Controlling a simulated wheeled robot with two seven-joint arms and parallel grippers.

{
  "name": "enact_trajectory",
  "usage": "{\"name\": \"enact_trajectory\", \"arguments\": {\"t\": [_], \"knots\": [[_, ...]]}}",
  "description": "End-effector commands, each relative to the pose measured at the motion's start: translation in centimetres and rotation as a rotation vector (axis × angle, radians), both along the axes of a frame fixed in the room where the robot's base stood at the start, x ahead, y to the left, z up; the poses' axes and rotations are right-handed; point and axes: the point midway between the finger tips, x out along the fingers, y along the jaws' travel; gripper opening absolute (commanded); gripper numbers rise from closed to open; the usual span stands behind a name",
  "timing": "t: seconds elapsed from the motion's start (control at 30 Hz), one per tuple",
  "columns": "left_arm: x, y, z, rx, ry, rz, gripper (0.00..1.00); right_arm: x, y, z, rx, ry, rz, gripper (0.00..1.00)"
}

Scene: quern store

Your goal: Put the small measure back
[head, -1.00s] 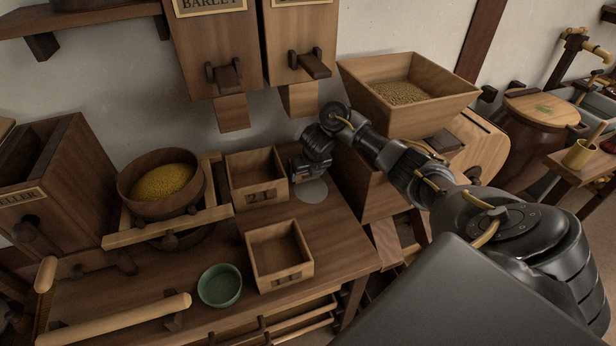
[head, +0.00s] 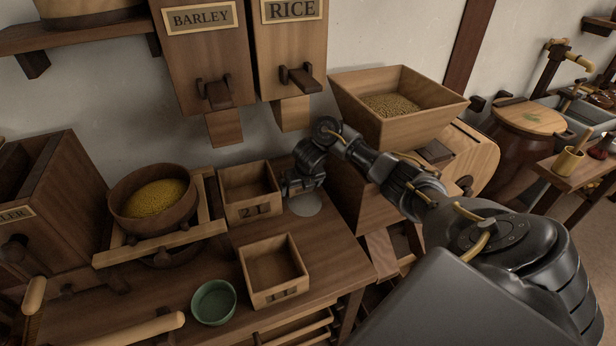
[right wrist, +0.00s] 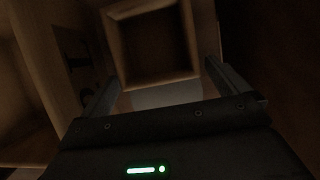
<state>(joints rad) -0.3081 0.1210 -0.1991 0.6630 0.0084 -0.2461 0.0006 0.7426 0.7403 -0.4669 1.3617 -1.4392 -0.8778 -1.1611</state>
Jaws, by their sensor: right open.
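My right gripper (head: 292,187) is low over the bench, beside the right side of the box marked 2 L (head: 250,192). Its jaws are open. In the right wrist view a small square open wooden box (right wrist: 152,78), which looks like the small measure, sits between the two fingers (right wrist: 161,68). I cannot tell whether the fingers touch it. The gripper hides it in the head view. A pale round disc (head: 306,204) lies on the bench just below the gripper. Another open box, with a label on its front (head: 280,296), stands nearer the front. My left gripper is not in view.
A green bowl (head: 213,302) stands left of the front box. A round tub of yellow grain (head: 122,220) sits in a wooden frame at the left. The barley (head: 208,75) and rice (head: 290,55) bins hang above. A grain hopper (head: 440,111) stands right, behind my arm.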

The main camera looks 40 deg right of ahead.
Motion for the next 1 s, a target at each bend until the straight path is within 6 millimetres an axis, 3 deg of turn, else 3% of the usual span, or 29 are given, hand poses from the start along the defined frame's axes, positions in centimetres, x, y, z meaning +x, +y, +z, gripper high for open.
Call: {"name": "enact_trajectory", "arguments": {"t": [0.37, 0.7, 1.0], "knots": [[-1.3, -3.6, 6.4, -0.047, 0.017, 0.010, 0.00, -1.8, 0.6, 5.7, -0.002, 0.001, 0.002, 1.00], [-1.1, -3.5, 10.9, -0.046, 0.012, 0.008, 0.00, -9.8, 3.3, 5.0, -0.003, 0.004, 0.004, 1.00], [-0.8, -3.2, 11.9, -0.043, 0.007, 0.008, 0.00, -12.9, 4.5, 4.6, 0.000, 0.000, 0.000, 1.00]]}}
